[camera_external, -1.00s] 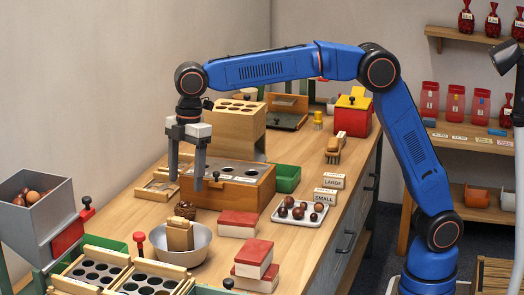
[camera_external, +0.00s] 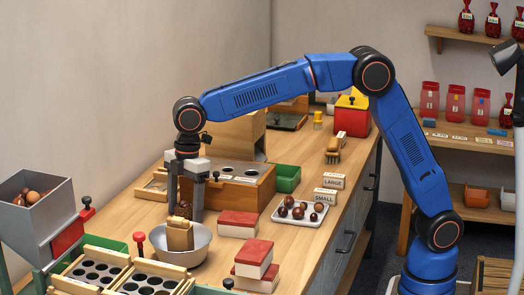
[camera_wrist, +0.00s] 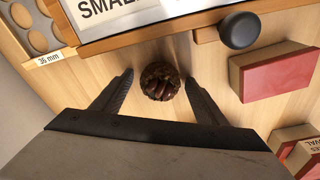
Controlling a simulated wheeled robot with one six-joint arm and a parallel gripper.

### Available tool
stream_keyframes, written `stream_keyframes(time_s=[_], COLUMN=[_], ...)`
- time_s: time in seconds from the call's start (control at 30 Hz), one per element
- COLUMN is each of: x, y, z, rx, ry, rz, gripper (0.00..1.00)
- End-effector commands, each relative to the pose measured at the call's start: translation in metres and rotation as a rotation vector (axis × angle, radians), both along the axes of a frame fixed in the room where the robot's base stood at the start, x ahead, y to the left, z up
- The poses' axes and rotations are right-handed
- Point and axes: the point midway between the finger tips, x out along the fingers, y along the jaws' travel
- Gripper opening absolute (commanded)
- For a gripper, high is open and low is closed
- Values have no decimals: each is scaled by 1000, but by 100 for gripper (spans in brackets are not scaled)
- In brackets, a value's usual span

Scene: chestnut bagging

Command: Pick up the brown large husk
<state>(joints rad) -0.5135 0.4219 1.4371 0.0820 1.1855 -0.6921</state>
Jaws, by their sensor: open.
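The brown large husk (camera_wrist: 160,82) is a dark brown, rough, round thing with glossy brown inside, on the wooden table. In the external view the husk (camera_external: 183,209) shows partly between my fingers, just behind the metal bowl. My gripper (camera_external: 184,213) points down over it with its fingers open. In the wrist view the two fingers of my gripper (camera_wrist: 159,80) stand left and right of the husk, with a gap on each side. The exact height of the fingertips above the table is hard to tell.
A metal bowl (camera_external: 199,243) with a wooden block in it stands close in front. Red-topped boxes (camera_external: 238,222) lie to the right. A wooden sorting box (camera_external: 262,191) stands behind. A white tray (camera_external: 278,217) of chestnuts is farther right.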

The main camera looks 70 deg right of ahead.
Motion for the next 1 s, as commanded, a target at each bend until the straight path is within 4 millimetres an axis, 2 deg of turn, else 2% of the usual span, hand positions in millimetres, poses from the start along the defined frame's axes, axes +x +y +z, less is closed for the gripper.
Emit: stream_keyframes(time_s=[0.1, 0.13, 0.3, 0.67, 0.77, 1.0], x=[0, 0, 0, 0, 1, 1], y=[0, 0, 0, 0, 0, 0], z=[0, 0, 0, 6, 18, 61], rx=[0, 0, 0, 1, 1, 0], ry=[0, 0, 0, -1, -2, -1], rz=[0, 0, 0, 0, 0, 0], gripper=[67, 62, 22, 21, 21, 21])
